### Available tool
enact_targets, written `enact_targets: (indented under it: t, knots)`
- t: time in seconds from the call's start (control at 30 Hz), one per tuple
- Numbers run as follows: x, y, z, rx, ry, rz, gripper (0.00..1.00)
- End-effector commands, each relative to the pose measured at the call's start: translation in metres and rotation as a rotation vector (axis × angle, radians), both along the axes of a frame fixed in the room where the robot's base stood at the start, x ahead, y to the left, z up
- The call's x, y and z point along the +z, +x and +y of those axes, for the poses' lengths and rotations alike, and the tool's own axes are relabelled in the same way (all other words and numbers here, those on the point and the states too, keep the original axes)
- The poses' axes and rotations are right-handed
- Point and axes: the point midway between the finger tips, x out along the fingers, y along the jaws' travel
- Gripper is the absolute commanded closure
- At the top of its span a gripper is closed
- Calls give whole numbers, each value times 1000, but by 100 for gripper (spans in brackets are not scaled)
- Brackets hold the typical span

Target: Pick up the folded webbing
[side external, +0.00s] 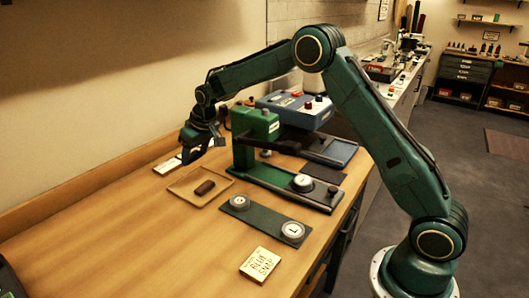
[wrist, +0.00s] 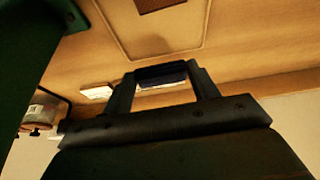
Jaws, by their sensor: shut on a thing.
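My gripper (side external: 190,152) is at the far left of the bench, beside the green machine, pointing down above the tabletop. In the wrist view its two fingers (wrist: 162,76) are shut on a dark navy folded strip, which I take to be the folded webbing (wrist: 160,71). The strip spans between the fingertips. In the side view the webbing is small and mostly hidden by the fingers, and I cannot tell whether it touches the table.
A shallow tray (side external: 181,197) with a brown block (side external: 204,187) lies just in front. A white card (side external: 167,165) lies close by. The green machine (side external: 255,128) and blue machine (side external: 295,107) stand right. A dark plate with two discs (side external: 265,220) and a sign card (side external: 260,265) lie nearer.

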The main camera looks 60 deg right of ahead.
Motion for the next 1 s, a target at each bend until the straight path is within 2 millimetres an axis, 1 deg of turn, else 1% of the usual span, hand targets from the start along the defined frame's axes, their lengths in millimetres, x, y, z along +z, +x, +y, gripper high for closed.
enact_targets:
  t: [0.03, 0.2, 0.3, 0.5, 0.7, 1.0]
  knots:
    - [14, 0, 0, 0, 0, -5, 63]
    - [51, 1, 0, 0, 0, -5, 63]
    - [71, 0, 0, 0, 0, -4, 63]
    - [102, 0, 0, -1, 0, -2, 63]
    - [119, 0, 0, -1, 0, -1, 63]
    - [122, 0, 0, -1, 0, 1, 63]
